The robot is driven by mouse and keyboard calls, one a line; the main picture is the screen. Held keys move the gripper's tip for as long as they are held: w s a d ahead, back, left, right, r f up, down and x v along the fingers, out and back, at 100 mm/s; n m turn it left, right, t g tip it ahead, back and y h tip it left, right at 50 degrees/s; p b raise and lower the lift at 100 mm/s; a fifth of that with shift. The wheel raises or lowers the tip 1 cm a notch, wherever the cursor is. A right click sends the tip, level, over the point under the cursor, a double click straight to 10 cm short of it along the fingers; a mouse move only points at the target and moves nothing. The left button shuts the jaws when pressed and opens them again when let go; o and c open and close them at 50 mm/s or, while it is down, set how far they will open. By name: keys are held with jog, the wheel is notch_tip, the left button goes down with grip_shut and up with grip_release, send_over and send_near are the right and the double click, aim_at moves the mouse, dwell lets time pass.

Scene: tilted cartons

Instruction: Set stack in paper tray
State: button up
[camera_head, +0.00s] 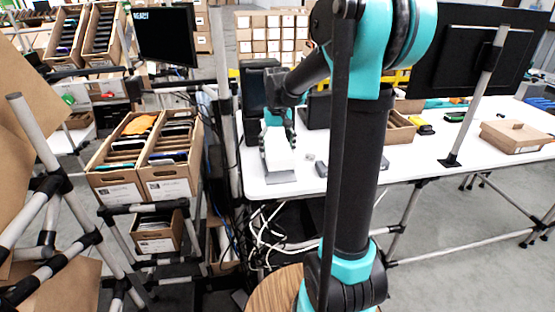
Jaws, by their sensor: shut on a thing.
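My gripper (277,135) is at the left end of the white table, pointing down. It is shut on a white stack (280,157), which sits between its dark fingers. The stack is low over the table near the front left edge; I cannot tell if its lower end touches the table. A dark upright holder (253,92) stands just behind and left of the gripper. Another dark box-like holder (318,109) is to its right, partly hidden by my arm. I cannot tell which of these is the paper tray.
The white table (440,160) also bears a monitor on a post (468,60), a yellow tool (419,126), an open carton (399,132) and a flat carton (515,136). Tilted cartons of files (170,160) stand on a rack at left. A dark monitor (165,36) is behind them.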

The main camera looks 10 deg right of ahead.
aim_at(278, 148)
jog(key=shift+f, duration=2)
jog(key=shift+f, duration=0.15)
jog(key=o, duration=1.5)
jog(key=shift+o, duration=0.2)
notch_tip(278, 148, up, 12)
jog(key=shift+f, duration=0.1)
jog(key=shift+s, duration=0.15)
jog(key=s+d+f+t, duration=0.2)
jog(key=s+f, duration=0.7)
jog(key=s, duration=0.2)
jog(key=s+d+f+t, duration=0.2)
jog(key=s+f, duration=0.7)
jog(key=s, duration=0.1)
jog(key=shift+s+f, duration=0.2)
jog(key=shift+s, duration=0.2)
